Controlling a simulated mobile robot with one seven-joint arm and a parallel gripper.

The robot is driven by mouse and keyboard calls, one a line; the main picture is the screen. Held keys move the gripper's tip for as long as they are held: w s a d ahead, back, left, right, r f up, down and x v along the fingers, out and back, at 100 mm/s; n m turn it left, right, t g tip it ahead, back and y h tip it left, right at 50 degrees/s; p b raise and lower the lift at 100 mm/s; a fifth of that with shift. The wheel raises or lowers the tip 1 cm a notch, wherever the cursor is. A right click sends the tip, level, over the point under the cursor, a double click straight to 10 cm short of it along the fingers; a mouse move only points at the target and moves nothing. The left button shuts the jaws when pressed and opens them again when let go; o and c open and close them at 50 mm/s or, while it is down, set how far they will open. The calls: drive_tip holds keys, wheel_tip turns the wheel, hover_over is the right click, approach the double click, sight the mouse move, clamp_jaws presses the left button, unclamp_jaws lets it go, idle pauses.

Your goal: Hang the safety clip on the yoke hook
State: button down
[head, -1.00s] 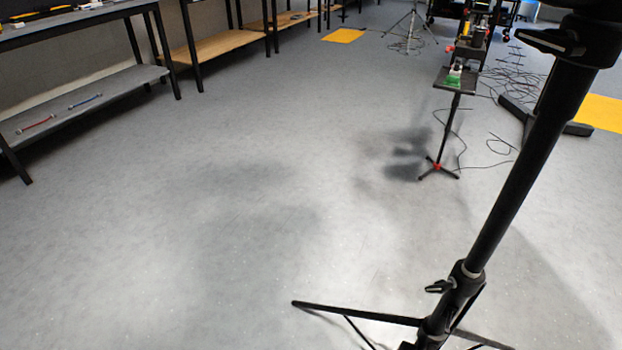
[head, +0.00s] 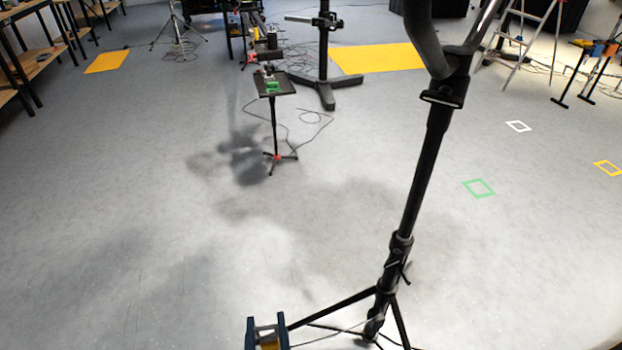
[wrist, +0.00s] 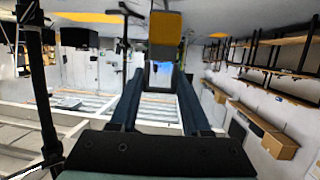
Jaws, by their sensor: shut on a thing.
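My gripper (head: 267,328) shows at the bottom of the head view, with blue fingers on either side of a small yellow and grey piece (head: 268,342). In the wrist view my two fingers (wrist: 160,78) are shut on this piece (wrist: 165,28), which has a yellow-orange block and a grey part. It looks like the safety clip, but its shape is partly hidden. The piece is held left of the black stand (head: 412,210), apart from its pole. I cannot make out the yoke hook; the stand's top runs out of the head view.
The black stand's spread legs (head: 335,305) lie close right of my gripper. A small stand with a dark tray (head: 290,86) is farther back. A ladder (head: 522,40) stands at the back right. Open floor lies left, with floor markings (head: 479,189) at right.

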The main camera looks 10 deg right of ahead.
drive_tip(key=s+d+r+m+g+h+p, duration=0.1)
drive_tip(key=d+r+m+g+h+p, duration=0.2)
drive_tip(key=r+p, duration=1.2)
drive_tip(key=d+r+m+g+h+p, duration=0.15)
drive_tip(key=r+m+h+p, duration=0.5)
drive_tip(key=r, duration=1.45)
drive_tip(key=s+d+r+m+g+h+p, duration=0.1)
drive_tip(key=d+r+h+p, duration=0.15)
drive_tip(key=r+p, duration=1.4)
drive_tip(key=shift+n+y, duration=0.25)
drive_tip(key=shift+y, duration=0.15)
drive_tip(key=shift+w+d+r+b, duration=0.15)
drive_tip(key=shift+w+d, duration=0.65)
drive_tip(key=shift+d, duration=0.5)
drive_tip(key=shift+w+d+r+b, duration=0.2)
drive_tip(key=shift+w+d, duration=0.65)
drive_tip(key=shift+d, duration=0.4)
drive_tip(key=shift+w+d+r+b, duration=0.15)
drive_tip(key=shift+w+d, duration=0.65)
drive_tip(key=shift+d, duration=0.5)
drive_tip(key=shift+w+d+f+b, duration=0.45)
drive_tip(key=shift+f+b, duration=0.1)
drive_tip(key=shift+b, duration=0.25)
drive_tip(key=shift+c, duration=1.4)
unclamp_jaws()
drive_tip(key=shift+s, duration=0.1)
